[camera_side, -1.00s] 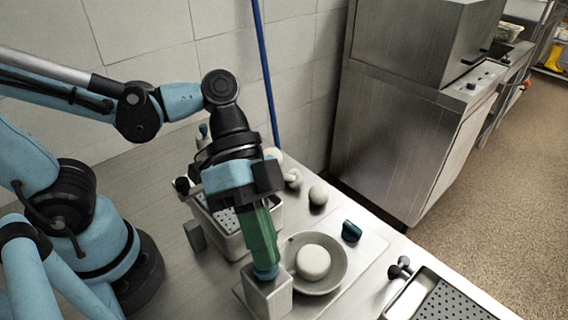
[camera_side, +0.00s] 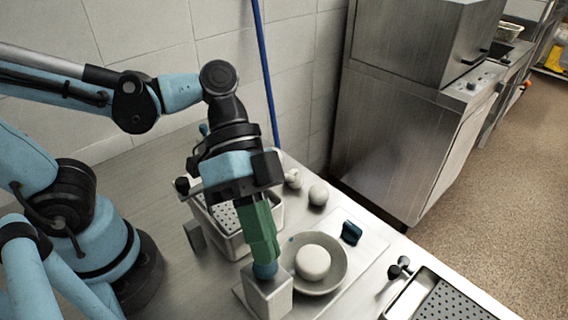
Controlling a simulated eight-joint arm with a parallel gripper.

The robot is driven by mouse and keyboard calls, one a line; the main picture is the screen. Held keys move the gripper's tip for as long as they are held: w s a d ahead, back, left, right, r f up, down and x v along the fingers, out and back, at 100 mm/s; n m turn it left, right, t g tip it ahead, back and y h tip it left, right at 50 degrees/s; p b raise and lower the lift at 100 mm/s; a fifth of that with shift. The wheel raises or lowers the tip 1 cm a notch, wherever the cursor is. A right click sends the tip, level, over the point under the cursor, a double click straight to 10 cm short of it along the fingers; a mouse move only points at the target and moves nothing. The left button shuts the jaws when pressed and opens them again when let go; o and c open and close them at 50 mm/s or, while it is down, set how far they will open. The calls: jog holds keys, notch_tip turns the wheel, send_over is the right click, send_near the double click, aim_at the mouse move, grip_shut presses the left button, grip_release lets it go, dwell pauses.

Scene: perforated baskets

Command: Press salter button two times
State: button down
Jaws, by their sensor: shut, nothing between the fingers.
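The salter (camera_side: 268,296) is a square metal box at the bottom centre, with a blue rounded button (camera_side: 265,271) on top. My gripper (camera_side: 264,258) points down with its green fingers shut and empty, directly over the button. The fingertips appear to touch the button or stand just above it; I cannot tell which. To the right of the salter, a grey bowl (camera_side: 334,283) holds a round white piece (camera_side: 312,262).
A perforated basket (camera_side: 226,243) stands behind my gripper. A white round piece (camera_side: 318,194) and a dark blue object (camera_side: 351,232) lie behind the bowl. Another perforated tray (camera_side: 452,302) is at the lower right. A steel appliance (camera_side: 400,140) stands behind the counter.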

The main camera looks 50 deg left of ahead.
jog(key=shift+r, duration=0.2)
jog(key=shift+r, duration=2.5)
